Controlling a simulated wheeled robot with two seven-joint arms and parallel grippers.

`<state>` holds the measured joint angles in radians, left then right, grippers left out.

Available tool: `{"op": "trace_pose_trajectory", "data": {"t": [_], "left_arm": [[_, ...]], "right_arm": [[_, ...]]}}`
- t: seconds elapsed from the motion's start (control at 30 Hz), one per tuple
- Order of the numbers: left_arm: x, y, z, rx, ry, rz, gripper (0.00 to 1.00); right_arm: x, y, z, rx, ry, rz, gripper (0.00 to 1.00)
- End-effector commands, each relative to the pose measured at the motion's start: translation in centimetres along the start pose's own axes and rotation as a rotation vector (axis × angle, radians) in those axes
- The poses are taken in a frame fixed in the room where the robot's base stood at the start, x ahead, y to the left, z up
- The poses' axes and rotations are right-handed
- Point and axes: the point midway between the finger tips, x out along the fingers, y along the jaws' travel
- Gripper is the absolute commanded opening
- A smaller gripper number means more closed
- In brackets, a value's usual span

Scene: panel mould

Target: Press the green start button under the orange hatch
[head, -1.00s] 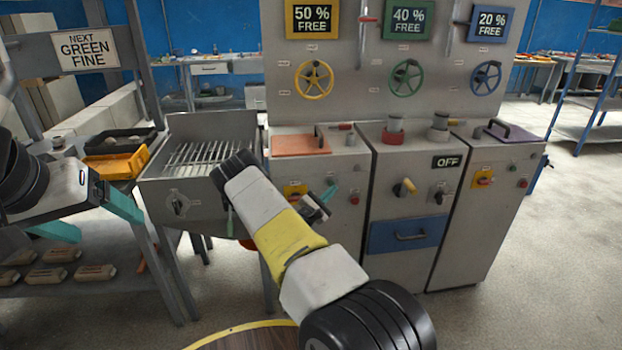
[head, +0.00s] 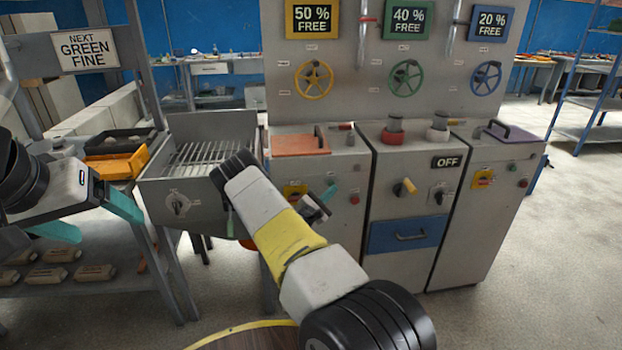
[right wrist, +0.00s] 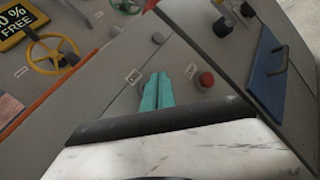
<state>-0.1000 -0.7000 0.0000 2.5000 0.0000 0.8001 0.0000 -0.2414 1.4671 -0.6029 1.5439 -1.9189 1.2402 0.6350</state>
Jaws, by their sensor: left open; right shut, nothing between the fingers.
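The orange hatch (head: 300,142) lies closed on top of the left grey cabinet (head: 345,225). On the cabinet front, a red button (head: 354,199) shows; it also shows in the right wrist view (right wrist: 206,79). No green button is clearly visible on this front; the spot behind my fingers is hidden. My right gripper (head: 330,192) is shut and empty, its teal fingertips pointing at the front left of the red button; they also show in the right wrist view (right wrist: 157,92). Whether they touch it, I cannot tell. My left gripper (head: 95,218) is open and empty at the left.
A yellow-and-red switch (head: 294,190) sits on the cabinet front, partly behind my right arm. The middle cabinet has a blue drawer (head: 405,235). A slatted grey tray (head: 203,155) stands left of the cabinets.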

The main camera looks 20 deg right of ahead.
Motion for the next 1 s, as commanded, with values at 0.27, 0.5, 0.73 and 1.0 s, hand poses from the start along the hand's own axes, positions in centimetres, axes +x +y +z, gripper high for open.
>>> {"op": "trace_pose_trajectory", "data": {"t": [0.27, 0.5, 0.73, 1.0], "left_arm": [[0.0, 0.0, 0.0, 0.0, 0.0, 0.0, 0.8], [0.0, 0.0, 0.0, 0.0, 0.0, 0.0, 0.8], [0.0, 0.0, 0.0, 0.0, 0.0, 0.0, 0.8], [0.0, 0.0, 0.0, 0.0, 0.0, 0.0, 0.8]], "right_arm": [[0.0, 0.0, 0.0, 0.0, 0.0, 0.0, 0.0], [0.0, 0.0, 0.0, 0.0, 0.0, 0.0, 0.0], [0.41, 0.28, -0.28, -0.001, 0.0, 0.0, 0.0], [0.6, 0.43, -0.41, -0.001, 0.0, 0.0, 0.0]]}}
